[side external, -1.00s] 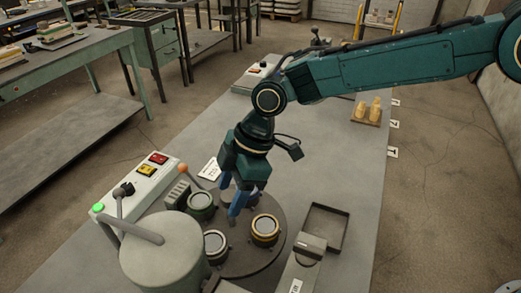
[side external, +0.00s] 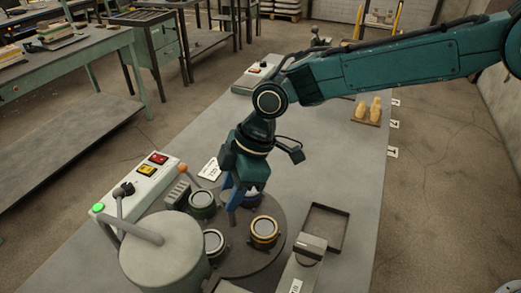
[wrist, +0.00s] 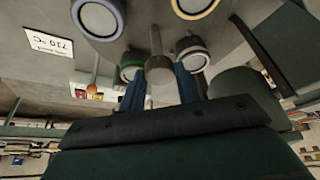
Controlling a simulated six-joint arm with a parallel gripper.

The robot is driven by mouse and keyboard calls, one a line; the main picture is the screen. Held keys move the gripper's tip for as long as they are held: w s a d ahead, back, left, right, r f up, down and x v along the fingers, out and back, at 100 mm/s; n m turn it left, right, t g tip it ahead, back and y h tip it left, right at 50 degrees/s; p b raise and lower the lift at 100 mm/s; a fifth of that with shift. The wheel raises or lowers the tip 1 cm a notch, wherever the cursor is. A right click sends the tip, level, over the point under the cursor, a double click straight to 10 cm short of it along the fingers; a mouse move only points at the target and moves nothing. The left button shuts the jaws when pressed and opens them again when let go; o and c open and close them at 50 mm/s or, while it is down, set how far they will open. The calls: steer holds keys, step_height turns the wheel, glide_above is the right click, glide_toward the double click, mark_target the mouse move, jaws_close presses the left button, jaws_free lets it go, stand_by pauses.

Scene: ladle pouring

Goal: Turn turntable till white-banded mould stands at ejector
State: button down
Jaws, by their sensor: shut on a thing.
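A dark round turntable (side external: 245,262) carries several moulds. The white-banded mould (side external: 214,243) is at its near left, beside the big grey vessel. The yellow-banded mould (side external: 264,231) is at the right, closest to a grey block device (side external: 303,262) that looks like the ejector. The green-banded mould (side external: 201,204) is at the left; the blue-banded one (side external: 253,199) is behind my fingers. My gripper (side external: 233,214) points down near the turntable's middle. In the wrist view my gripper (wrist: 160,88) is shut on a grey post (wrist: 160,72); the white-banded mould (wrist: 192,52) is just right of it.
The grey round vessel (side external: 165,255) with a bent pipe stands close at the left. A control box (side external: 145,185) with red and yellow buttons and a lit green lamp is behind it. An empty dark tray (side external: 346,230) lies to the right. The bench beyond is mostly clear.

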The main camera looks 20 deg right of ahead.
steer(key=shift+m, duration=0.4)
steer(key=shift+s+m+t, duration=0.15)
steer(key=shift+m+t, duration=0.65)
steer(key=shift+m, duration=1)
steer(key=shift+a+m+t+h, duration=0.1)
steer(key=shift+m+t+h, duration=0.25)
steer(key=shift+m, duration=0.75)
steer(key=shift+m+t+h, duration=0.35)
steer(key=shift+m, duration=0.75)
steer(key=shift+s+a+r+m+t+h, duration=0.1)
steer(key=shift+m+t+h, duration=0.25)
steer(key=shift+m, duration=0.85)
steer(key=shift+a+m+t+h, duration=0.15)
steer(key=shift+m+h, duration=0.3)
steer(key=shift+m, duration=0.75)
steer(key=shift+m+h, duration=0.7)
steer(key=shift+m, duration=1.5)
steer(key=c, duration=1)
jaws_free()
